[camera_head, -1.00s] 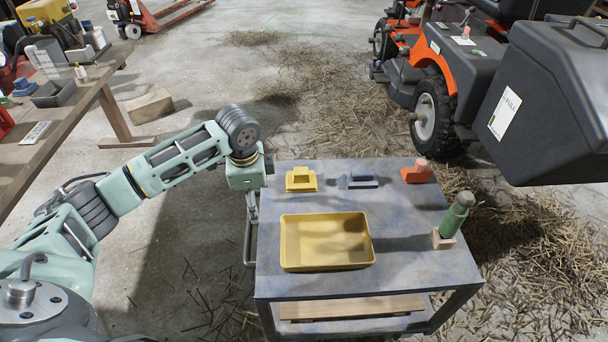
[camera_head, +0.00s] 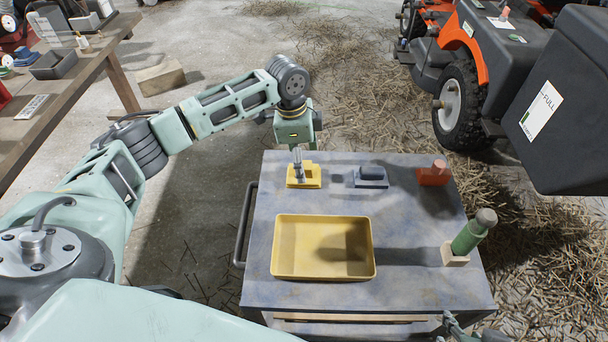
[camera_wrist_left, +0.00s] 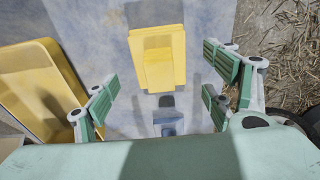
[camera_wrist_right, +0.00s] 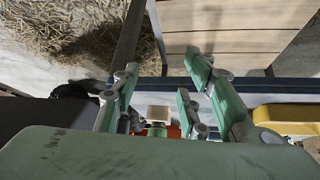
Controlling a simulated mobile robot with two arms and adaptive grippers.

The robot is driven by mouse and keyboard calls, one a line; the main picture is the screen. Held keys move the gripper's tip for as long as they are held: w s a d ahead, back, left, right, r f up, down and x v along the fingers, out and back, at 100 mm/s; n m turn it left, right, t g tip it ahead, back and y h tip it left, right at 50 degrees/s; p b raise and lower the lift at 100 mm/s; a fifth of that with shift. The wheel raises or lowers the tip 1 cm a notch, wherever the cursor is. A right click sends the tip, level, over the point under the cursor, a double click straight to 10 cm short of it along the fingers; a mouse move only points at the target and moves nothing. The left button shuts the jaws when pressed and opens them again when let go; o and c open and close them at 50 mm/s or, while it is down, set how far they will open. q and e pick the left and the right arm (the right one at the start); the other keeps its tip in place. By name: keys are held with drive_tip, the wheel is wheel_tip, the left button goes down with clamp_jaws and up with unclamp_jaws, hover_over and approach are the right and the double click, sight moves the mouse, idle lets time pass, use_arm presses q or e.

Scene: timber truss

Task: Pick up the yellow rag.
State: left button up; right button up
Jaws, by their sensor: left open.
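The yellow rag (camera_head: 312,183) is a folded, stepped shape lying at the back left of the grey cart top. My left gripper (camera_head: 299,163) is over it, pointing down, and partly covers it in the head view. In the left wrist view the rag (camera_wrist_left: 160,60) lies between and beyond the spread, empty fingers (camera_wrist_left: 160,95). I cannot tell whether the fingertips touch it. My right gripper (camera_wrist_right: 165,100) is open and empty in its wrist view, near the cart's front side; only a small part shows at the lower edge of the head view.
A yellow tray (camera_head: 322,275) stands in front of the rag. A blue-grey folded item (camera_head: 371,177) is close on its right, with an orange-red one (camera_head: 433,175) farther right. A green bottle-like object (camera_head: 468,238) stands tilted near the right edge. A mower (camera_head: 500,55) stands behind the cart.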

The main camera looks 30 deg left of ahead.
use_arm(q)
drive_tip(key=f+b, duration=0.1)
drive_tip(key=f, duration=0.2)
drive_tip(key=shift+d, duration=0.2)
use_arm(e)
drive_tip(key=w+r+t, duration=0.1)
drive_tip(key=w+a+r+t, duration=0.1)
drive_tip(key=w, duration=0.1)
drive_tip(key=w+a+r+t+y, duration=0.1)
drive_tip(key=w, duration=0.1)
drive_tip(key=shift+w+r, duration=0.2)
drive_tip(key=shift+r, duration=0.05)
use_arm(q)
drive_tip(key=shift+w+f, duration=0.1)
drive_tip(key=shift+f, duration=0.1)
use_arm(e)
drive_tip(key=shift+w+a+r+t, duration=0.1)
drive_tip(key=shift+w+r+t, duration=0.3)
drive_tip(key=shift+r, duration=0.05)
use_arm(q)
drive_tip(key=shift+c, duration=0.6)
drive_tip(key=c, duration=1.1)
